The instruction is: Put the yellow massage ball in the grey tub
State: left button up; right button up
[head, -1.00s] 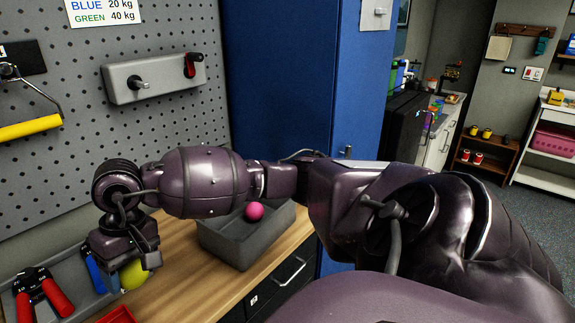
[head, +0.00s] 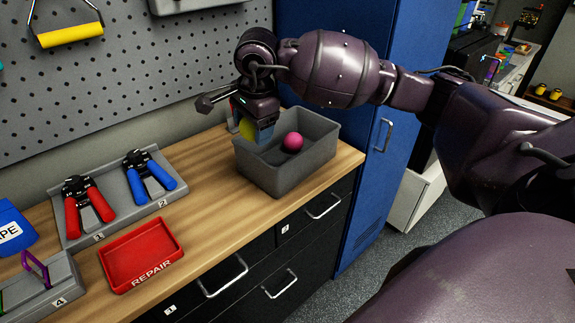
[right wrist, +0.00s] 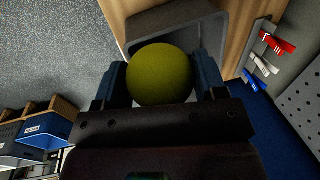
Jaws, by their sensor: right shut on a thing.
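The yellow massage ball (head: 247,130) is held in my right gripper (head: 256,133), over the left rear part of the grey tub (head: 275,180). In the right wrist view the ball (right wrist: 160,75) sits between the two fingers of my right gripper (right wrist: 160,82), with part of the tub (right wrist: 170,20) beyond it. The tub stands on the wooden worktop and a pink ball (head: 292,142) is inside it. The gripper hides part of the yellow ball and the tub's back rim. My left gripper is not in view.
A grey tray (head: 112,213) holds red-handled and blue-handled hand grips on the worktop (head: 215,215). A red repair tray (head: 140,254) lies in front. The pegboard (head: 150,75) is behind, and a blue cabinet (head: 372,170) stands right of the tub.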

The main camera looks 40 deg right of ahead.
jog(key=w+d+r+m+h+b, duration=0.1)
jog(key=w+d+m+h+b, duration=0.3)
jog(key=m, duration=0.6)
jog(key=m+g+y+b, duration=0.1)
jog(key=m+g+y, duration=0.1)
jog(key=m, duration=0.7)
send_over(275, 160)
jog(key=s+a, duration=0.2)
jog(key=s, duration=0.2)
jog(key=f, duration=1.2)
jog(key=shift+w+a+f, duration=0.1)
jog(key=shift+a+f, duration=0.05)
jog(key=shift+a, duration=0.05)
notch_tip(275, 160, down, 6)
jog(key=shift+f+b, duration=0.1)
jog(key=shift+b, duration=0.25)
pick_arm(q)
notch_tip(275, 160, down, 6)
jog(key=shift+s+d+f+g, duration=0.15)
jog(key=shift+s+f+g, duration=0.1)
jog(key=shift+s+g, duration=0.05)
